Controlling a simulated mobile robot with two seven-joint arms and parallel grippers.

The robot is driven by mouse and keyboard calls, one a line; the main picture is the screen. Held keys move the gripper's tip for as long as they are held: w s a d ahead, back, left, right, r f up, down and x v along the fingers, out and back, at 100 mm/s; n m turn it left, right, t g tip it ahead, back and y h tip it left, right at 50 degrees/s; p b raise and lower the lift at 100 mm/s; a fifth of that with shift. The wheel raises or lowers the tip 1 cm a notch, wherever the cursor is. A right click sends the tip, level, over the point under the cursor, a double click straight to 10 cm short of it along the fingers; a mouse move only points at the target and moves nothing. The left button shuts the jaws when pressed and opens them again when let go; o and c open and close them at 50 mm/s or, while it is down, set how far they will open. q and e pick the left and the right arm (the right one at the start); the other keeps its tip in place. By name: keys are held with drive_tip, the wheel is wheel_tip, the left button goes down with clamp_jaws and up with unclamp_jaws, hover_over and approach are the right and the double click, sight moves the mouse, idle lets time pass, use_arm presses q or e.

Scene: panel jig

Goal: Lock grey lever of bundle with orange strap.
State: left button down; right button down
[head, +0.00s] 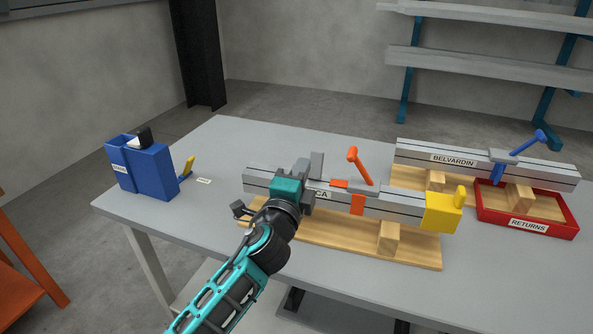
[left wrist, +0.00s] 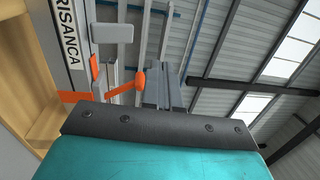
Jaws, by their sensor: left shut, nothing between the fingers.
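The bundle (head: 405,206) is a long grey rail with an orange strap (head: 357,205) around it. It also shows in the left wrist view (left wrist: 73,78), with a label reading "RISANCA". An orange lever (head: 361,168) stands up, tilted, from a grey buckle at the strap; it shows in the left wrist view (left wrist: 125,87). I see no clearly grey lever; a flat grey piece (left wrist: 112,33) sits near the label. My left gripper (head: 313,170) is shut and empty, left of the lever and apart from it; its fingers (left wrist: 166,85) show close together. My right gripper is not in view.
The bundle rests on a wooden jig (head: 345,243) and has a yellow end block (head: 442,212). Behind right is a BELVARDIN rail (head: 415,156) with a blue lever (head: 527,143), near a red RETURNS tray (head: 488,214). A blue bin (head: 150,172) stands left.

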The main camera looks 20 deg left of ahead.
use_arm(q)
drive_tip(key=shift+s+d+r, duration=0.1)
drive_tip(key=shift+s+r, duration=0.2)
drive_tip(key=shift+s, duration=0.55)
drive_tip(key=shift+s+r, duration=0.25)
drive_tip(key=shift+s, duration=0.55)
